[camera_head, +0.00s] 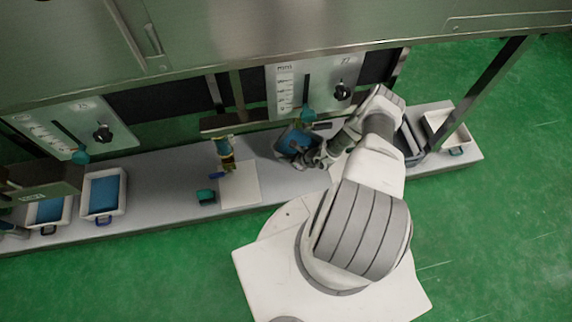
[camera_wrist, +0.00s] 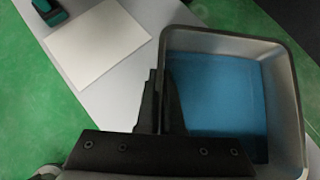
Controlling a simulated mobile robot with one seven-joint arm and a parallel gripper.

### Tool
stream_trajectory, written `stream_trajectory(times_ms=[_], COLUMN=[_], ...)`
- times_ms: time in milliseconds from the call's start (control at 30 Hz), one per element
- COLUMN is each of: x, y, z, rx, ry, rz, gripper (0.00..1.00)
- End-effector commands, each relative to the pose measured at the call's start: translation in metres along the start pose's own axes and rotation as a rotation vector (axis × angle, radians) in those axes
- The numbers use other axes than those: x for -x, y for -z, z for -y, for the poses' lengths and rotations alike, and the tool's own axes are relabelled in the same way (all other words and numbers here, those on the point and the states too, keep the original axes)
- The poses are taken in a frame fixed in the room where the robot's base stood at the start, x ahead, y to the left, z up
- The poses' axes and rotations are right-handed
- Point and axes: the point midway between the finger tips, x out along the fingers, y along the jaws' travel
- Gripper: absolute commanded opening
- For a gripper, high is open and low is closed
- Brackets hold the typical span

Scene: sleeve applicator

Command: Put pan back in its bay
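A grey pan (camera_head: 284,150) with a blue inside is at the middle of the long counter in the head view, below the right control panel. It fills the right of the wrist view (camera_wrist: 283,90), seen from above. My gripper (camera_head: 318,157) is at the pan's near right side. In the wrist view my gripper's two dark fingers (camera_wrist: 162,105) are close together on the pan's left wall, apparently pinching its rim. I cannot tell whether the pan is lifted clear of the counter. Which spot is its bay is not clear.
White trays with blue insides (camera_head: 105,193) stand at the counter's left; another white tray (camera_head: 447,127) is at the right. A pale board (camera_head: 240,186) and a teal block (camera_head: 205,196) lie left of the pan. A metal hood (camera_head: 200,45) and posts overhang the counter.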

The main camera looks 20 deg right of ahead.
Motion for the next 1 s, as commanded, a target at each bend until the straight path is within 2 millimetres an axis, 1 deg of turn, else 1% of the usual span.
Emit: stream_trajectory(times_ms=[33,200,300,467,700,1000], x=[-0.011,-0.032,-0.038,-0.043,-0.065,-0.066], y=[0.011,0.032,0.038,0.043,0.065,0.065], z=[0.000,-0.001,-0.001,0.000,-0.001,0.000], rx=[0.001,0.001,0.001,0.000,0.000,0.001], ry=[0.000,0.000,0.000,0.000,-0.001,0.000], rz=[0.000,0.000,0.000,0.001,0.001,0.001], gripper=[0.00,0.00,0.00,0.00,0.00,0.00])
